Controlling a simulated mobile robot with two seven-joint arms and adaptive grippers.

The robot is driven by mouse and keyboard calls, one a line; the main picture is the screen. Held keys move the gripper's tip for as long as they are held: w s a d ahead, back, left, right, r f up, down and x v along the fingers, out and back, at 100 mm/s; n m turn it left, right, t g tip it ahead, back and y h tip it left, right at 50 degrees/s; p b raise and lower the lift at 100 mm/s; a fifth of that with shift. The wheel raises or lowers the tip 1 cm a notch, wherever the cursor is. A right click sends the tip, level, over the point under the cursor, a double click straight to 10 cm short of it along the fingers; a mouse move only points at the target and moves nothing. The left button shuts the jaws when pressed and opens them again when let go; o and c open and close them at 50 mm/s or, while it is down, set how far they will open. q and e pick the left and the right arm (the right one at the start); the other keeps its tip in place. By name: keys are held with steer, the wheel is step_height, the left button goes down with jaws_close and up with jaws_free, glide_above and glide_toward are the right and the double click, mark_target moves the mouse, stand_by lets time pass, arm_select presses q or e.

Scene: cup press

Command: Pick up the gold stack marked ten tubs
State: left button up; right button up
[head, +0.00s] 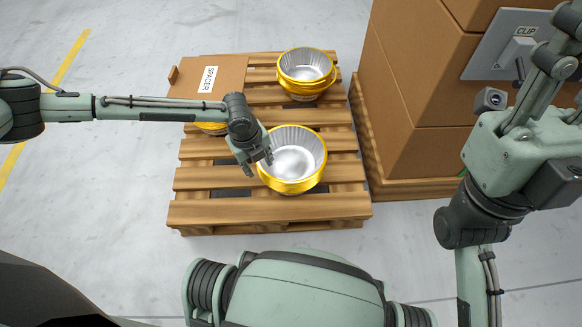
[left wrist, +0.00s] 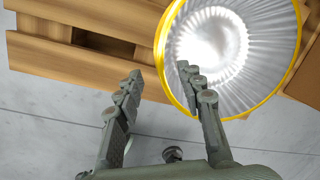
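A gold-rimmed stack of silver fluted tubs (head: 292,185) stands upright at the pallet's front middle. Another gold stack (head: 305,70) stands at the back right, and a third (head: 212,128) is mostly hidden under my left arm. No count marking is readable on any stack. My left gripper (head: 258,168) is open at the left rim of the front stack. In the left wrist view its fingers (left wrist: 160,80) are spread, one overlapping the rim of the tub (left wrist: 278,45), the other outside. I cannot tell whether they touch. My right gripper (head: 565,65) is raised at the right, partly cut off.
The wooden pallet (head: 250,212) carries the stacks and a brown board labelled SPACER (head: 228,70) at the back left. Tall brown boxes (head: 410,110) stand close on the right, with a grey panel labelled CLIP (head: 490,62). The floor at left is clear.

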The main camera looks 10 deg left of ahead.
mark_target(261, 168)
arm_select(q)
steer(key=f, duration=0.1)
steer(key=f+b, duration=0.1)
steer(key=f, duration=0.2)
steer(key=shift+w+d+f, duration=0.1)
steer(key=shift+w+d, duration=0.15)
steer(key=shift+c, duration=0.6)
jaws_close()
